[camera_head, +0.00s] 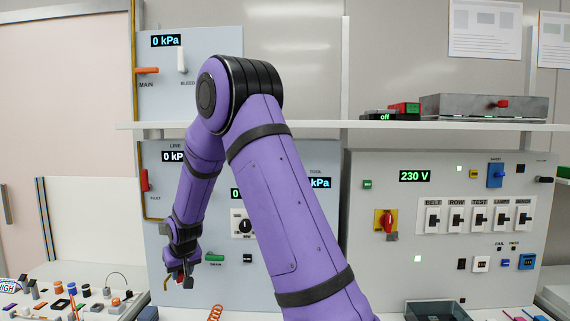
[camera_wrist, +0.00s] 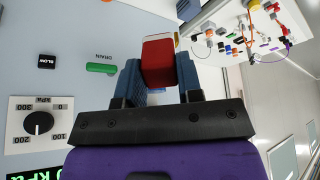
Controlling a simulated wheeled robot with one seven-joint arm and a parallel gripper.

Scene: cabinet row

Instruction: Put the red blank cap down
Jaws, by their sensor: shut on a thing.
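The red blank cap (camera_wrist: 158,62) is between the two blue fingers of my gripper (camera_wrist: 159,76) in the wrist view. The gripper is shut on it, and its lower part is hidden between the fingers. In the head view my gripper (camera_head: 180,277) hangs in front of the lower panel, above and to the right of the parts-covered table. The cap is too small there to make out clearly.
The table (camera_head: 45,271) at lower left holds many small parts. A green drain handle (camera_wrist: 101,68) and a black dial (camera_wrist: 38,123) are on the panel near the gripper. A shelf (camera_head: 330,125) runs above. A dark tray (camera_head: 436,311) is at the bottom right.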

